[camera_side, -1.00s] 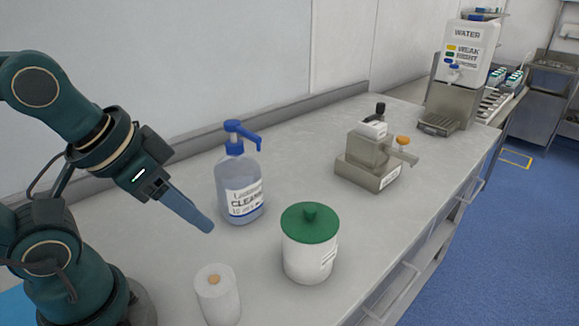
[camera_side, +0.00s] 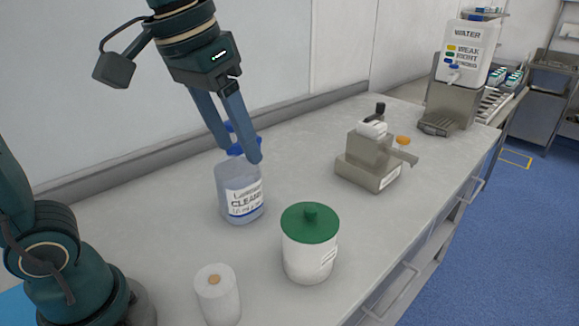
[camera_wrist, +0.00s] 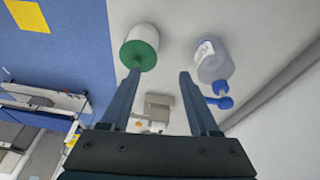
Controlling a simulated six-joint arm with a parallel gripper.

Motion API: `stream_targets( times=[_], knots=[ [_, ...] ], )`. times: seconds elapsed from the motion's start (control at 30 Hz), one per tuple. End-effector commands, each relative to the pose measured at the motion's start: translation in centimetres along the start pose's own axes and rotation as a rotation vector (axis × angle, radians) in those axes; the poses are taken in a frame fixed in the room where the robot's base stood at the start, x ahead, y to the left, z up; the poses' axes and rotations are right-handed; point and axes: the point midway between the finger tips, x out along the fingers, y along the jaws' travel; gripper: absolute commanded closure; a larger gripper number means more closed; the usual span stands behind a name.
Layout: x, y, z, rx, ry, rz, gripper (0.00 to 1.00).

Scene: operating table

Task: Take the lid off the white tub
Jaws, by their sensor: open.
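The white tub (camera_side: 309,262) stands upright on the counter with its green lid (camera_side: 309,223) on top and a small green knob in the lid's middle. The tub also shows in the wrist view (camera_wrist: 147,35), with the lid (camera_wrist: 138,55) near the left fingertip in the picture. My gripper (camera_side: 240,155) is open and empty. In the side view it is up and to the left of the tub, in front of the cleaner bottle's pump. In the wrist view the fingers (camera_wrist: 159,75) are wide apart with bare counter between their tips.
A clear cleaner bottle (camera_side: 240,197) with a blue pump stands behind and left of the tub, partly hidden by my fingers. A white paper roll (camera_side: 217,297) stands in front left. A metal device (camera_side: 368,160) and a water dispenser (camera_side: 462,65) are farther right. Counter between is clear.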

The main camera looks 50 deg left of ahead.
Motion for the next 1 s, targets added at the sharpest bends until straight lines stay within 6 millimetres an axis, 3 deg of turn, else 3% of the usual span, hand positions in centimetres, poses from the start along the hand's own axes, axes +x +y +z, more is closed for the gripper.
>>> stream_targets(
  times=[0.2,0.43,0.63,1.0],
  knots=[
    [1.9,2.1,-4.1,0.012,-0.115,-0.007,0.38],
    [6.0,4.4,-6.5,0.043,-0.219,-0.02,0.38],
    [9.1,5.4,-6.6,0.069,-0.28,-0.031,0.38],
    [11.7,5.4,-5.5,0.077,-0.303,-0.036,0.38]
  ],
)
